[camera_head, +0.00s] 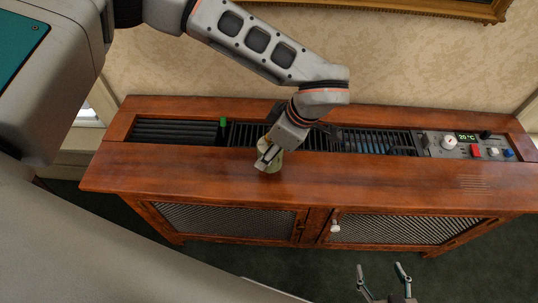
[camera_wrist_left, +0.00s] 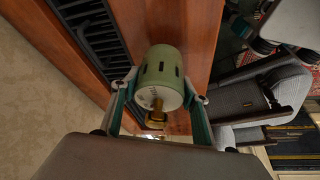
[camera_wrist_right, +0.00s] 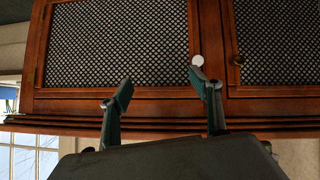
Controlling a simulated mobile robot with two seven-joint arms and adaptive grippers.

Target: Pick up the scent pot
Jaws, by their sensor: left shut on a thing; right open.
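The scent pot is a pale green cylinder with dark slots and a whitish end; it shows in the left wrist view (camera_wrist_left: 162,72), with a brass-coloured piece at that end. My left gripper (camera_wrist_left: 160,92) is shut on it, one finger on each side. In the head view the scent pot (camera_head: 272,167) is at the wooden cabinet top, partly hidden by my left gripper (camera_head: 267,157). I cannot tell whether it touches the wood. My right gripper (camera_head: 383,268) is open and empty, low in front of the cabinet; its fingers also show in the right wrist view (camera_wrist_right: 168,92).
The wooden cabinet (camera_head: 400,182) has a dark grille (camera_head: 175,131) along its top and a control panel (camera_head: 467,146) at the right. A green knob (camera_head: 223,123) stands by the grille. A white knob (camera_head: 335,227) is on the mesh-fronted doors. The front wood strip is largely clear.

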